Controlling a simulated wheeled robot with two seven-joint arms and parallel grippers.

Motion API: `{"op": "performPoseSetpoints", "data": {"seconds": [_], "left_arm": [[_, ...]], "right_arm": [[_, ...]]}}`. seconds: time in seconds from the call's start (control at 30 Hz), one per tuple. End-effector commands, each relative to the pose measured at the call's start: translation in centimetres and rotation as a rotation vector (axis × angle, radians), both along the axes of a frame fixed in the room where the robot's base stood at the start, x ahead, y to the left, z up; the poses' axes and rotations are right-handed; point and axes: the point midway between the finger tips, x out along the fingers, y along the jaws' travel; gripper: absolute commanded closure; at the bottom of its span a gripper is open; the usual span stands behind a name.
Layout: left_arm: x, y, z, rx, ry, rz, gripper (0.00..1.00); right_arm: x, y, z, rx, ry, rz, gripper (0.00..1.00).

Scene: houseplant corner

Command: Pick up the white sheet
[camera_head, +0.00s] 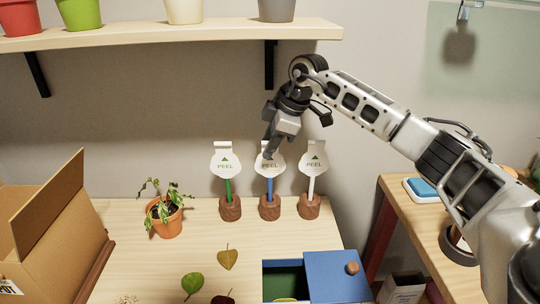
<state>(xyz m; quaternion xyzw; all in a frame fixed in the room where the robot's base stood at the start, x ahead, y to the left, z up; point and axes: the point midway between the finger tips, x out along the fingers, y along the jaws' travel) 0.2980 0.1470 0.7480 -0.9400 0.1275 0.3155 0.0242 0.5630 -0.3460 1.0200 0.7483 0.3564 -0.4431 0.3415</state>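Three white sheets marked "PEEL" with a green arrow stand in a row on the table: the left sheet (225,163) on a green stick, the middle sheet (270,167) on a blue stick, the right sheet (314,163) on a white stick. Each stick stands upright in a brown wooden base. My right gripper (268,151) points down at the top of the middle sheet and covers part of it. Its fingertips overlap the sheet's top edge; I cannot tell whether they touch or hold it. My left gripper is not in view.
A potted plant (165,217) stands left of the bases, near an open cardboard box (62,232). Loose leaves (228,258) lie in front. A blue-lidded box (336,277) is at the front right. A shelf (180,36) with pots runs above. A side table (405,206) stands right.

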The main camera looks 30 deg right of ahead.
Motion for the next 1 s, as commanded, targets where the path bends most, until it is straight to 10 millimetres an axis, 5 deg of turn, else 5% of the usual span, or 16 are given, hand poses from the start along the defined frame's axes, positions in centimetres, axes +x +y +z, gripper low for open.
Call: {"op": "performPoseSetpoints", "data": {"seconds": [0.27, 0.43, 1.0], "left_arm": [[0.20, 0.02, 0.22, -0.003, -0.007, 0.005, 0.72], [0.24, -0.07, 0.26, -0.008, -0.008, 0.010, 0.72], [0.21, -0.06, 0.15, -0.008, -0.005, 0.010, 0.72]], "right_arm": [[0.21, 0.13, -0.58, -0.001, -0.001, 0.001, 0.65], [0.19, 0.12, -0.56, 0.000, -0.002, 0.001, 1.00], [-0.10, -0.18, -0.13, 0.000, -0.003, -0.001, 1.00]]}}
